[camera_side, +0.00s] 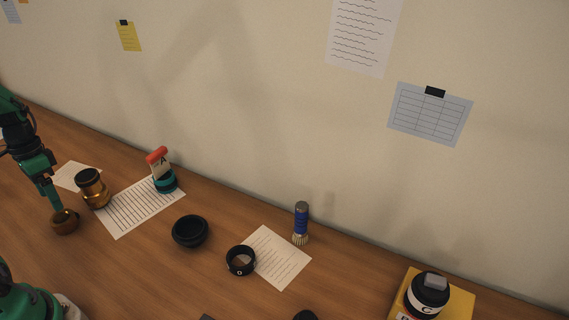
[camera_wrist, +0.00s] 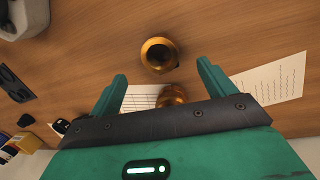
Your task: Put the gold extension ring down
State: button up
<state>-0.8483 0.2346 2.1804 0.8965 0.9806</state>
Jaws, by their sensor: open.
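The gold extension ring (camera_side: 65,222) appears to rest on the wooden desk at the left in the side view. In the wrist view the ring (camera_wrist: 159,55) is round with a dark hollow middle and lies near the fingertips. My gripper (camera_side: 56,207) points down right at the ring in the side view. In the wrist view my gripper (camera_wrist: 161,72) has its two green fingers wide apart, with a gap on both sides of the ring. Whether a finger touches the ring cannot be told from the side view.
A gold and black lens part (camera_side: 92,188) stands close behind the ring, near a lined sheet (camera_side: 130,212). A teal jar with a red-topped tag (camera_side: 165,182), a black bowl-like ring (camera_side: 190,231), a black ring (camera_side: 240,261) and a blue brush (camera_side: 301,222) stand farther right.

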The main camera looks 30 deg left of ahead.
aim_at(62, 216)
jog(key=shift+d+f, duration=0.15)
jog(key=shift+f, duration=0.7)
jog(key=shift+s+d+f, duration=0.1)
jog(key=shift+d+f, duration=0.05)
jog(key=shift+f, duration=1.15)
jog(key=shift+s+d+f, duration=0.1)
jog(key=shift+d+f, duration=0.05)
jog(key=shift+f, duration=1.1)
jog(key=shift+c, duration=0.2)
jog(key=c, duration=1.1)
jog(key=shift+r, duration=0.15)
jog(key=shift+c, duration=0.2)
jog(key=shift+r, duration=0.8)
jog(key=r, duration=0.2)
jog(key=shift+w+d+r, duration=0.15)
jog(key=shift+d+r, duration=0.1)
jog(key=shift+r, duration=0.05)
jog(key=w+d+r, duration=0.3)
jog(key=d+r, duration=0.3)
jog(key=d, duration=0.4)
jog(key=shift+d+r+y, duration=0.25)
jog(key=shift+d+y, duration=0.05)
jog(key=shift+d, duration=0.05)
